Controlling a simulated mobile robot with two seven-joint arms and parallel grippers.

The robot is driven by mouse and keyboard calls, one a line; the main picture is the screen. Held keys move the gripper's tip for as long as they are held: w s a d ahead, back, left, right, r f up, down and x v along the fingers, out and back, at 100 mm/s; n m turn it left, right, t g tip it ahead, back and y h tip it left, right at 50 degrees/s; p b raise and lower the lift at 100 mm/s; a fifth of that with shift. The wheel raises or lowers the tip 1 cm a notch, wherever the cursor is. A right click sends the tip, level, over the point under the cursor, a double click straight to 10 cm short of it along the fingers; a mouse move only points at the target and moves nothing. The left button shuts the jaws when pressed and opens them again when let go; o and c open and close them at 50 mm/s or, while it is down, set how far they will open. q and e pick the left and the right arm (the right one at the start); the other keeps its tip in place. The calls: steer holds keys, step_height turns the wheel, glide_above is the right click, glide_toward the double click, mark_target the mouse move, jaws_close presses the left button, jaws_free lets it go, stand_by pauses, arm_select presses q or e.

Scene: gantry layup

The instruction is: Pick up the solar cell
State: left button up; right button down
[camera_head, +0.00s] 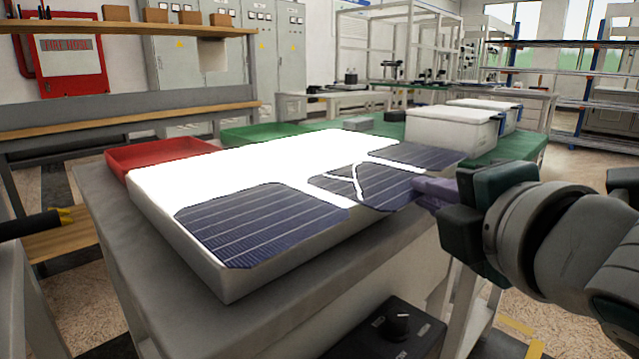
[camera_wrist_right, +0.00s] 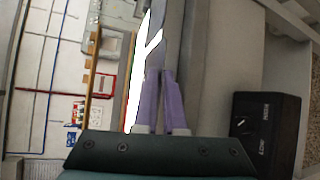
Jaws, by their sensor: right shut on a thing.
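A cracked dark blue solar cell (camera_head: 387,188) is at the right edge of the glowing white light table (camera_head: 215,258), with bright white lines running through it. My right gripper (camera_head: 424,187) has its purple fingers shut on the right edge of this cell. In the right wrist view the purple fingers (camera_wrist_right: 162,75) close together beside the bright panel; the gripped edge is hard to make out there. Another solar cell (camera_head: 262,222) lies at the front left of the light table, and a third cell (camera_head: 417,155) at the back right.
A red tray (camera_head: 150,152) and a green tray (camera_head: 262,132) lie behind the light table. A white bin (camera_head: 450,130) stands behind the cells at the right. A black control box with a knob (camera_head: 385,335) is below the front edge, also showing in the wrist view (camera_wrist_right: 265,130).

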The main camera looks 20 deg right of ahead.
steer(key=shift+s+d+f, duration=0.1)
steer(key=shift+s, duration=0.15)
steer(key=c, duration=1.5)
jaws_free()
steer(key=shift+w, duration=0.1)
steer(key=o, duration=0.6)
arm_select(q)
steer(key=shift+s+a, duration=0.1)
steer(key=shift+s, duration=0.05)
steer(key=shift+r, duration=0.1)
step_height(320, 180, up, 2)
steer(key=shift+r+p, duration=0.1)
steer(key=shift+p, duration=0.95)
arm_select(e)
steer(key=v, duration=1)
steer(key=shift+c, duration=0.5)
